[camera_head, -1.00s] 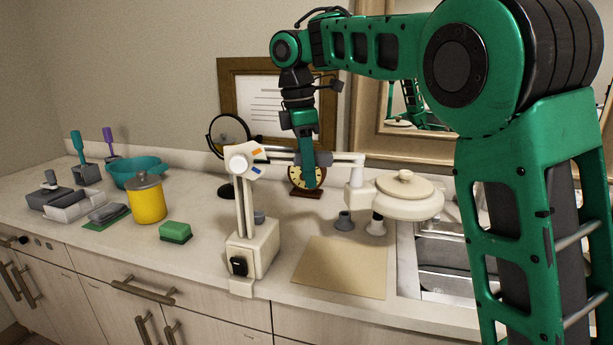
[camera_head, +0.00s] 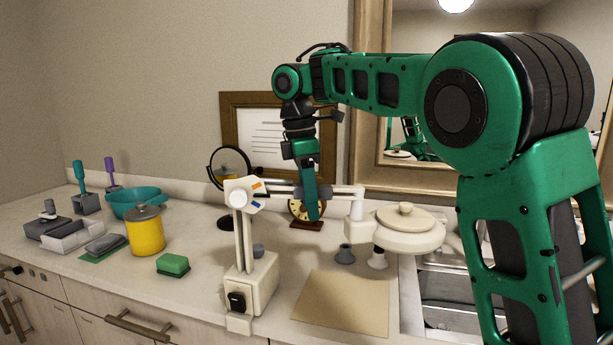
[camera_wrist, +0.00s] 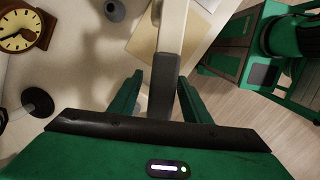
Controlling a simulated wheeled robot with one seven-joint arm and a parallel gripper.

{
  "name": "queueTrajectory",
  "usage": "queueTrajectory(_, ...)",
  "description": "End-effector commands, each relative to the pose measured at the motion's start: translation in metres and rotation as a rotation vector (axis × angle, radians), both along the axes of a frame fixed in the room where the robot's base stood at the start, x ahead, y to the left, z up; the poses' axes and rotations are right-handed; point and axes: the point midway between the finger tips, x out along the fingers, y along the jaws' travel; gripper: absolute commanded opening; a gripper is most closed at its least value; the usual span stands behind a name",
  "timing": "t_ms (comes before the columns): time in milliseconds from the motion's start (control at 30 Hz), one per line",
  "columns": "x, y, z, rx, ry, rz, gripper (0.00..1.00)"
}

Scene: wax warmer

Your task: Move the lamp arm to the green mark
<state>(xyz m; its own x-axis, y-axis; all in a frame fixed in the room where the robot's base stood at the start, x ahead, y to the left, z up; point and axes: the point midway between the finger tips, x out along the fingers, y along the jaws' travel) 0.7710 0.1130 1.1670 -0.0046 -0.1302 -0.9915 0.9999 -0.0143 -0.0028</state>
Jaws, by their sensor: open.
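The white lamp has a boxy base (camera_head: 252,284), an upright post and a round pivot joint (camera_head: 239,193). Its lamp arm (camera_head: 345,191) runs level to the right from the joint to a round cream lamp head (camera_head: 407,230). An orange mark (camera_head: 257,186) and a blue mark (camera_head: 253,204) show at the joint; I cannot make out a green mark. My gripper (camera_head: 312,205) points down at the middle of the lamp arm. In the wrist view, its open green fingers (camera_wrist: 158,100) stand on either side of the arm's dark grey section (camera_wrist: 163,88), with gaps visible.
A clock (camera_head: 306,214) and a round mirror (camera_head: 229,167) stand behind the lamp. A beige mat (camera_head: 341,302) lies in front, with a sink (camera_head: 450,300) at right. A green sponge (camera_head: 173,265), yellow canister (camera_head: 146,232) and teal bowl (camera_head: 137,203) stand at left.

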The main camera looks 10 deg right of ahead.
Motion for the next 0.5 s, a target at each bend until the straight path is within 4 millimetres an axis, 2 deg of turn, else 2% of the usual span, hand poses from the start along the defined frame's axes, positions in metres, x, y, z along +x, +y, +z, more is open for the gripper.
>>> queueTrajectory(367, 0.001, 0.003, 0.042, 0.002, -0.002, -0.003, 0.44)
queueTrajectory(500, 0.002, 0.006, 0.063, 0.001, -0.003, -0.005, 0.44)
